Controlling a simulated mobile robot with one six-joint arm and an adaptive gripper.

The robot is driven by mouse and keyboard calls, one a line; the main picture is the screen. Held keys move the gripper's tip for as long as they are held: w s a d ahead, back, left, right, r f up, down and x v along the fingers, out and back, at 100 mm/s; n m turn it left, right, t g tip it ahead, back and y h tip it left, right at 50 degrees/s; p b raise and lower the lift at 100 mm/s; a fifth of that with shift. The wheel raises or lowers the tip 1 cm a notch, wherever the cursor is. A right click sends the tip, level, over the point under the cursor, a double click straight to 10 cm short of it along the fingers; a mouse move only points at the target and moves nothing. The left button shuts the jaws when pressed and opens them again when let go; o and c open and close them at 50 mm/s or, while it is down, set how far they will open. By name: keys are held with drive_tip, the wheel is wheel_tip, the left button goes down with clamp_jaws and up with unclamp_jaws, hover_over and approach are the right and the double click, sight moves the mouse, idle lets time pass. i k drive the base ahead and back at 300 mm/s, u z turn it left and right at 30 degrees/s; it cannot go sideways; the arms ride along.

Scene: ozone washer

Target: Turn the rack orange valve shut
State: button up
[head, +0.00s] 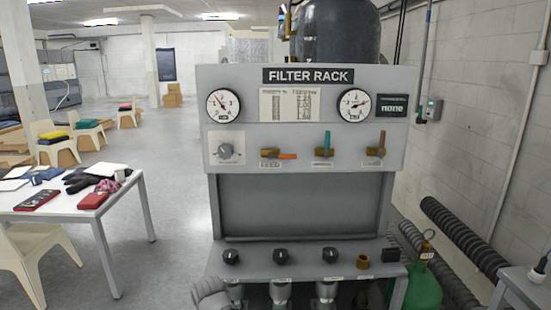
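The grey filter rack (232,72) stands upright in front of me. Three small lever valves sit in a row on its front panel. The left valve has a brass body and an orange lever (288,156) lying level and pointing right. The middle valve has a green lever (327,140) pointing up. The right valve has a dull red-brown lever (382,139) pointing up. The small labels under the valves are too blurred to read surely. My gripper is not in view, and nothing covers the valves.
A grey dial knob (225,151) is left of the valves. Two gauges (223,106) and a dark display (392,105) sit above. Black knobs (281,256) line the lower shelf. A white table (133,188) with loose items stands left; a green cylinder (425,285) stands low right.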

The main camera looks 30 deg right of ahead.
sight(270, 156)
drive_tip(key=u, duration=0.2)
drive_tip(key=k, duration=1.55)
drive_tip(key=z, duration=0.65)
drive_tip(key=i, duration=1)
